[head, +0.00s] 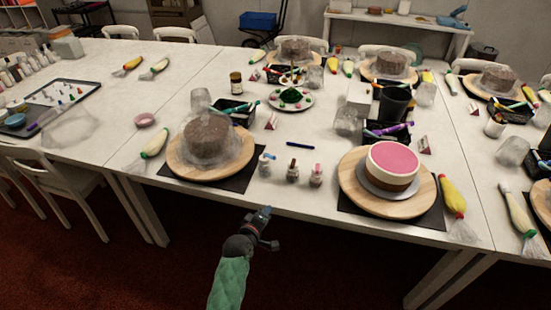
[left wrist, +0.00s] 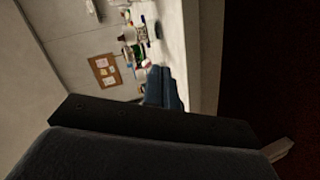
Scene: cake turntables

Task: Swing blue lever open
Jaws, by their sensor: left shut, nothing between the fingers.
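No blue lever can be made out for certain. A short dark blue bar (head: 291,142) lies on the table between the two front turntables; I cannot tell whether it is the lever. A small bottle with a blue top (head: 266,164) stands nearer the front edge. My left gripper (head: 264,213) is shut and empty in front of the table's edge, below and apart from the bottles. Its blue fingers also show in the left wrist view (left wrist: 164,90), closed together. My right gripper is not in view.
A wooden turntable (head: 180,160) bears a wrapped brown cake. Another turntable (head: 350,192) bears a pink-topped cake (head: 394,164). Two more small bottles (head: 292,171) (head: 316,176) stand between them. Piping bags (head: 453,195) lie nearby. The left front of the white table (head: 95,160) is fairly clear.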

